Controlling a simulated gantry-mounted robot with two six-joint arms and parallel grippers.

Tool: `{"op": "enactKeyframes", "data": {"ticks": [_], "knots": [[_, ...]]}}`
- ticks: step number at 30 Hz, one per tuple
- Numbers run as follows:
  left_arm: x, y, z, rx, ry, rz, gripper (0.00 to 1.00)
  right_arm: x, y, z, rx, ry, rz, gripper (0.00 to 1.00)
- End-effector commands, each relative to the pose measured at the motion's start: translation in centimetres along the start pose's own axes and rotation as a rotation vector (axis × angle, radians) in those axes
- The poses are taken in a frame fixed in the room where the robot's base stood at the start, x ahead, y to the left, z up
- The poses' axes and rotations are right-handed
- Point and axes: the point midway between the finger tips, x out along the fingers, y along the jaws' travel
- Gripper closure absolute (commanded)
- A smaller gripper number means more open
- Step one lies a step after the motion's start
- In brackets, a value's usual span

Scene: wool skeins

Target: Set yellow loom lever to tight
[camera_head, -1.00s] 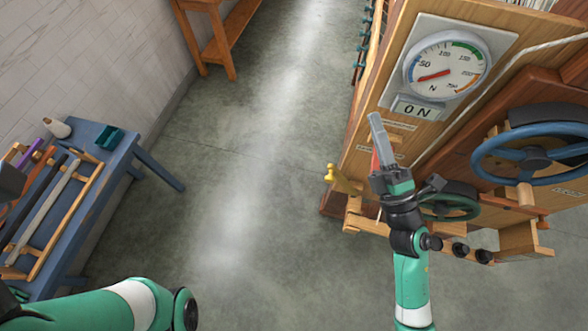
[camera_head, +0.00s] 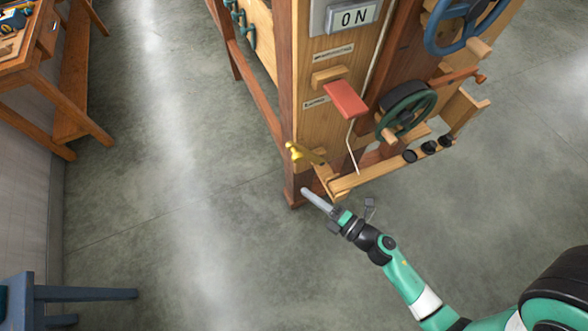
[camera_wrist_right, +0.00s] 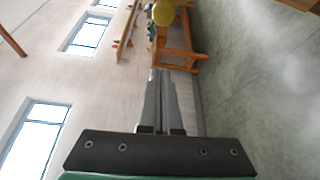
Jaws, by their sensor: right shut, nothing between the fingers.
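The yellow lever (camera_head: 293,150) is a small yellow-knobbed handle on the lower left corner of the wooden loom (camera_head: 325,75). A wooden piece (camera_head: 314,157) sits beside it. My right gripper (camera_head: 308,193) is shut and empty, in front of and below the lever in the head view, apart from it in the picture. In the right wrist view the shut fingers (camera_wrist_right: 160,75) point toward a round yellow knob (camera_wrist_right: 163,13) at the top edge. The lever's setting cannot be read. My left gripper is not in view.
A red paddle (camera_head: 345,98), a green wheel (camera_head: 405,110) and a blue wheel (camera_head: 465,22) stick out of the loom to the right of the lever. A wooden bench (camera_head: 70,110) and a blue table (camera_head: 30,300) stand left. The floor between is clear.

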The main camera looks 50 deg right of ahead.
Motion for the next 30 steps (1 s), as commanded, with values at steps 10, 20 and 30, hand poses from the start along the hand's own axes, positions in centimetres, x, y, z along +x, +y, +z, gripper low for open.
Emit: {"op": "enactKeyframes", "data": {"ticks": [10, 20, 30], "knots": [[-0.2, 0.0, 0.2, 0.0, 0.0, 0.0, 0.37, 2.1, 0.0, -0.1, -0.001, 0.004, 0.003, 1.0], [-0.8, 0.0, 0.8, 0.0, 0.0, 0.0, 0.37, 9.2, 0.0, -0.1, -0.001, 0.002, 0.004, 1.0], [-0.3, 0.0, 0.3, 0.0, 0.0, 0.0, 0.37, 8.8, 0.1, 3.6, 0.0, -0.004, 0.001, 1.0]]}}
